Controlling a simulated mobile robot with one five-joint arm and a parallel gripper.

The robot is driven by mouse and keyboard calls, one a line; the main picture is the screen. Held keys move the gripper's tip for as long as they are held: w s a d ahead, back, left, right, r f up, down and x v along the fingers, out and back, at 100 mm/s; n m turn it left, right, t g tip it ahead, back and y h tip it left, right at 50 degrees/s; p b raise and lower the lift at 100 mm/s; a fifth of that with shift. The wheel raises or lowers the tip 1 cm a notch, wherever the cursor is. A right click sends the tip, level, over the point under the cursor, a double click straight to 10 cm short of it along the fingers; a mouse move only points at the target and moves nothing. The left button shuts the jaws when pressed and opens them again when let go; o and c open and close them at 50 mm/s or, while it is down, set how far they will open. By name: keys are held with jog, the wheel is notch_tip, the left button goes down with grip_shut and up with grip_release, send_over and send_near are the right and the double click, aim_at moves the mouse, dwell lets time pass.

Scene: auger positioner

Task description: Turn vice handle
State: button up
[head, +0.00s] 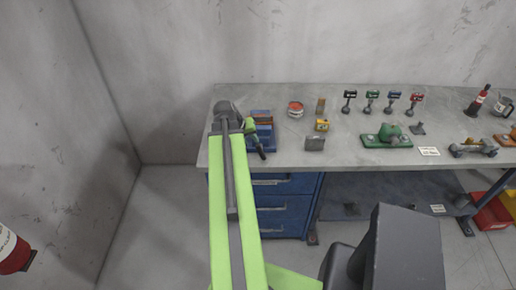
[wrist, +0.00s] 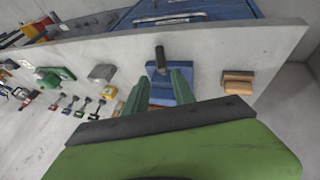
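The blue vice (head: 267,131) sits near the left end of the grey workbench, partly hidden by my arm in the head view. In the wrist view the vice (wrist: 160,92) shows between and beyond my fingers, with its dark handle (wrist: 160,57) sticking out towards the bench edge. My gripper (wrist: 160,75) is open, its two green fingers apart with the vice in the gap between them as seen from the wrist. Nothing is held between the fingers. I cannot tell whether a finger touches the vice. In the head view my gripper (head: 252,132) is small and beside the vice.
The workbench (head: 350,160) has blue drawers (head: 285,207) below. A brown block (wrist: 238,82) lies near the vice. A grey block (head: 315,144), a yellow box (head: 321,125) and a green machine (head: 388,136) stand farther right. A wall closes off the left side.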

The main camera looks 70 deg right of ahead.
aim_at(260, 152)
jog(key=b+x, duration=1.4)
jog(key=x, duration=0.3)
jog(key=shift+w+a+f, duration=0.1)
grip_shut()
